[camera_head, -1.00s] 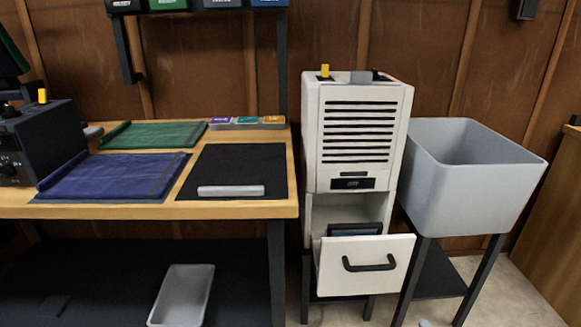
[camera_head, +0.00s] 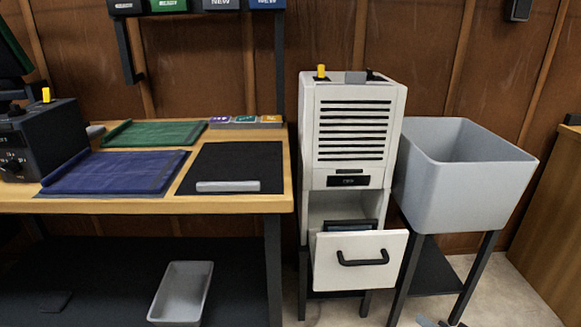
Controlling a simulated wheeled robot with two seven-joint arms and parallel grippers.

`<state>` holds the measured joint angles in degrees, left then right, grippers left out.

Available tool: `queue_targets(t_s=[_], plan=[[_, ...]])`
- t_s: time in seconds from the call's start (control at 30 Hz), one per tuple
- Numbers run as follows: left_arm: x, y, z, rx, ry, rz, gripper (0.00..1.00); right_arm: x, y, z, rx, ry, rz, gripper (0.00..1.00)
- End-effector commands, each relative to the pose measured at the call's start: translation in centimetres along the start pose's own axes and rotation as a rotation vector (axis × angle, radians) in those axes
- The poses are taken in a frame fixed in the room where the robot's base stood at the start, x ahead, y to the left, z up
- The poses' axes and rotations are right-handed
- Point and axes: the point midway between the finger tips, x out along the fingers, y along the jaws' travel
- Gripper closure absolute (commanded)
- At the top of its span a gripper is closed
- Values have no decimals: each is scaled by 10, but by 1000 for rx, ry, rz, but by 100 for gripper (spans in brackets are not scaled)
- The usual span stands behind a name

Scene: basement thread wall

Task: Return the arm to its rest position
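Neither of my grippers shows clearly in the head view. A small dark shape with a light spot sits at the bottom edge, below the grey bin, and I cannot tell what it is. A white louvred cabinet (camera_head: 352,185) stands right of the workbench. Its lower drawer (camera_head: 360,275) is tipped or pulled open at the front, with a black handle (camera_head: 363,258). A dark item (camera_head: 350,226) shows inside the opening behind the drawer front.
A wooden workbench (camera_head: 240,204) on the left bears a blue mat (camera_head: 115,172), a green mat (camera_head: 155,133), a black mat (camera_head: 240,160) and a dark machine (camera_head: 40,140). A grey bin (camera_head: 465,190) stands on legs at the right. A grey tray (camera_head: 181,292) sits below the bench.

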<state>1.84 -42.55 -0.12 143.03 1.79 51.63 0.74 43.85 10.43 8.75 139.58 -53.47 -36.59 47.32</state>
Motion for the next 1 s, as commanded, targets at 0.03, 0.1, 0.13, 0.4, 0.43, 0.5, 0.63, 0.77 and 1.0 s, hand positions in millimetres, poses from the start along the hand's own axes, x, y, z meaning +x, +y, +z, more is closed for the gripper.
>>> queue_targets(t_s=[0.03,0.1,0.13,0.4,0.43,0.5,0.63,0.77,1.0], plan=[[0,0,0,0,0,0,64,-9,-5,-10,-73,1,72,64],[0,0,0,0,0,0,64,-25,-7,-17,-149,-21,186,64],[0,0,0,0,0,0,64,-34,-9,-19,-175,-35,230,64],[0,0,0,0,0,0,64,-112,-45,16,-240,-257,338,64],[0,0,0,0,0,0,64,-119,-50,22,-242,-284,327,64],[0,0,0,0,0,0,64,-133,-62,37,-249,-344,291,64],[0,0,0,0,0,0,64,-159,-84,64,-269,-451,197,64],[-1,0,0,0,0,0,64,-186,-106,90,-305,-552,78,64],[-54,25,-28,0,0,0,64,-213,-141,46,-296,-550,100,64]])
